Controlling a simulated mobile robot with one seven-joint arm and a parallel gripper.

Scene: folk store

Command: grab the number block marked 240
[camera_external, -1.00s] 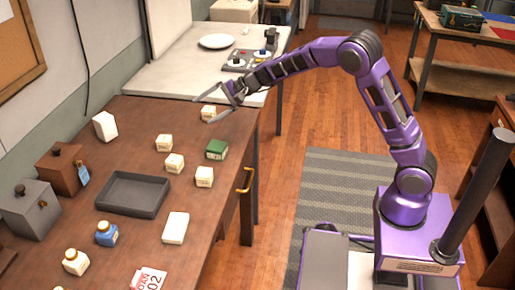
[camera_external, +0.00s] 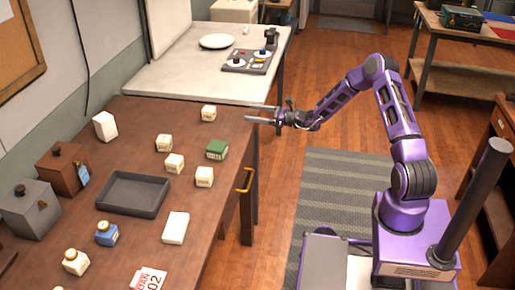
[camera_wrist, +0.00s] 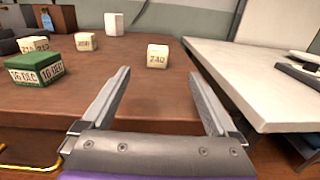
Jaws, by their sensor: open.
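A small cream block (camera_wrist: 157,56) whose marking reads as 240 sits on the brown table, straight ahead between my fingers in the wrist view. It appears to be the far block (camera_external: 208,113) in the external view, near the table's back end. My gripper (camera_external: 247,114) is at the table's right edge, level with that block and pointing left at it, a gap apart. In the wrist view my gripper (camera_wrist: 158,75) is open and empty, with the block beyond the fingertips.
Other cream blocks (camera_external: 164,142) and a green date block (camera_external: 217,149) stand nearer the camera. A dark tray (camera_external: 132,209) lies left of them. A white-topped counter (camera_external: 170,75) adjoins the table's back end. The table between gripper and block is clear.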

